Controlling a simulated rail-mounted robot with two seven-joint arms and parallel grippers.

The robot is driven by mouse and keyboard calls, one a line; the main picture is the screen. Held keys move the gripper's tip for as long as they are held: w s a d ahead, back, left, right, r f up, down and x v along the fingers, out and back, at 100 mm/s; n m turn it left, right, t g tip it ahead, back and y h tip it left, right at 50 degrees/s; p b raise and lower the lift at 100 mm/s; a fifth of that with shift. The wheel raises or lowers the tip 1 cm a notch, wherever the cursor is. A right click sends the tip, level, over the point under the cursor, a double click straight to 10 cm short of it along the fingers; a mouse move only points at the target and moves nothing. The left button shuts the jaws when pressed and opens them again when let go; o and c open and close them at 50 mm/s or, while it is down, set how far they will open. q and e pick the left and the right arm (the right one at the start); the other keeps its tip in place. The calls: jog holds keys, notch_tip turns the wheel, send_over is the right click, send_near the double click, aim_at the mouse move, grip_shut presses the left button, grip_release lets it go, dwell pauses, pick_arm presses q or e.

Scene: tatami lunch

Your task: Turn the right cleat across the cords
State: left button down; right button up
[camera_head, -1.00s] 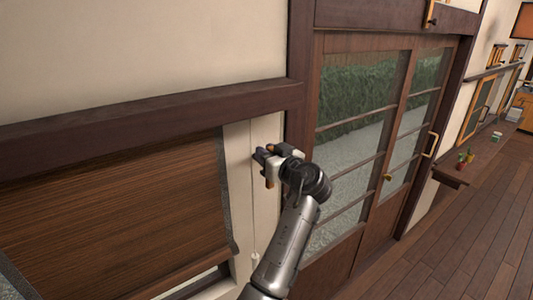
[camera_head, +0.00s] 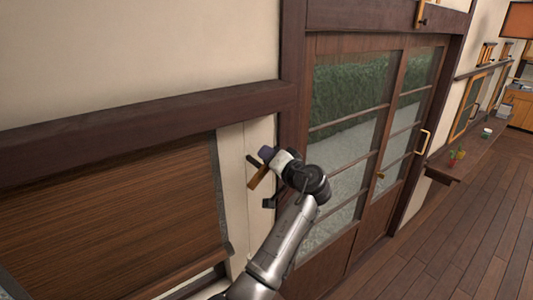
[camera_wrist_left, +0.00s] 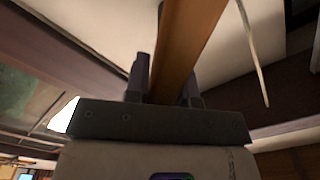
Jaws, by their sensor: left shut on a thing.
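The right cleat, a narrow orange-brown wooden bar (camera_head: 257,179), stands at the pale wall strip beside the blind, tilted in the head view. My left gripper (camera_head: 264,161) is shut on it. In the left wrist view the bar (camera_wrist_left: 190,38) runs up between the two dark fingers (camera_wrist_left: 165,88). A thin pale cord (camera_wrist_left: 252,52) hangs to the right of the bar in that view, apart from it. In the head view the cord is too faint to tell how it lies against the cleat. The gripper hides part of the cleat. My right gripper is not in view.
A brown woven blind (camera_head: 110,210) hangs to the left under a dark beam (camera_head: 140,120). A dark post and glazed wooden doors (camera_head: 345,130) stand close to the right of my left arm. The wooden floor (camera_head: 460,230) is open at the right.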

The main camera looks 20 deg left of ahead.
pick_arm(q)
jog(key=shift+w+d+f+m+p, duration=0.1)
jog(key=shift+f+m+p, duration=0.3)
jog(key=shift+m, duration=0.9)
jog(key=shift+w+d+f+m+p, duration=0.15)
jog(key=shift+f+m+p, duration=0.3)
jog(key=shift+m, duration=0.85)
jog(key=shift+w+f+m+p, duration=0.1)
jog(key=shift+f+m+p, duration=0.3)
jog(key=shift+m, duration=0.9)
jog(key=shift+r, duration=0.1)
jog(key=c, duration=1)
grip_release()
jog(key=shift+o, duration=0.2)
jog(key=b+v, duration=0.4)
jog(key=v, duration=1)
